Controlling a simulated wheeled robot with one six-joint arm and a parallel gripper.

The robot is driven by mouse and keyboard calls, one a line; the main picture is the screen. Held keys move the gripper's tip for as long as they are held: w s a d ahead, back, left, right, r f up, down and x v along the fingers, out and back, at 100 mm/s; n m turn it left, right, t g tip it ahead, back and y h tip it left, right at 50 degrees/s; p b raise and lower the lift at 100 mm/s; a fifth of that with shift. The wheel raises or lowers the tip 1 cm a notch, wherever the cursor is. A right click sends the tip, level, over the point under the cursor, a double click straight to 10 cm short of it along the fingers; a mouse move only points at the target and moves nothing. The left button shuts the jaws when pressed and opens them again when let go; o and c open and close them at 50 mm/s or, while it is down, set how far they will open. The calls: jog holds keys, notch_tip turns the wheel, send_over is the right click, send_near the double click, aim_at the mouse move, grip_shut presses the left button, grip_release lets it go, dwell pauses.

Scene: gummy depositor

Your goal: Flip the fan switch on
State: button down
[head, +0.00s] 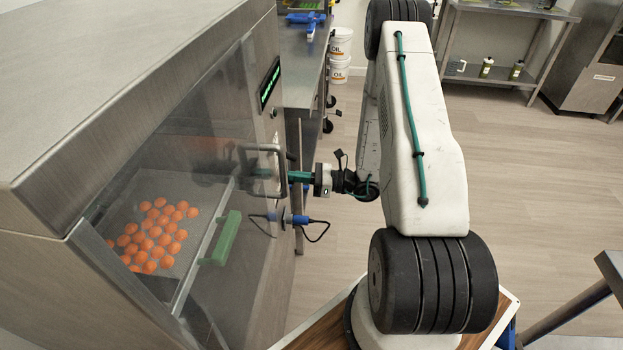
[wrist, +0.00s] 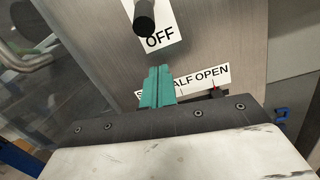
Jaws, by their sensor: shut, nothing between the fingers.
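In the wrist view a black round-ended switch lever (wrist: 144,16) sticks out at the top over a white label (wrist: 160,38) reading OFF. The word fan does not show, and the label's upper part is out of the picture. My gripper (wrist: 158,72) has its teal fingers shut together and empty, just below the OFF label and apart from the lever. In the head view my gripper (head: 293,177) points left at the machine's side panel, near the door handle. The switch cannot be made out there.
A metal door handle (head: 262,150) stands out from the glass front, close to my gripper. Orange gummies (head: 155,235) lie behind the glass. A blue-handled part (head: 296,219) sits below my gripper.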

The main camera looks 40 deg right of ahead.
aim_at(287, 156)
jog(key=shift+d+r, duration=0.2)
jog(key=shift+r, duration=0.75)
jog(key=shift+d+r, duration=0.2)
jog(key=shift+r, duration=0.7)
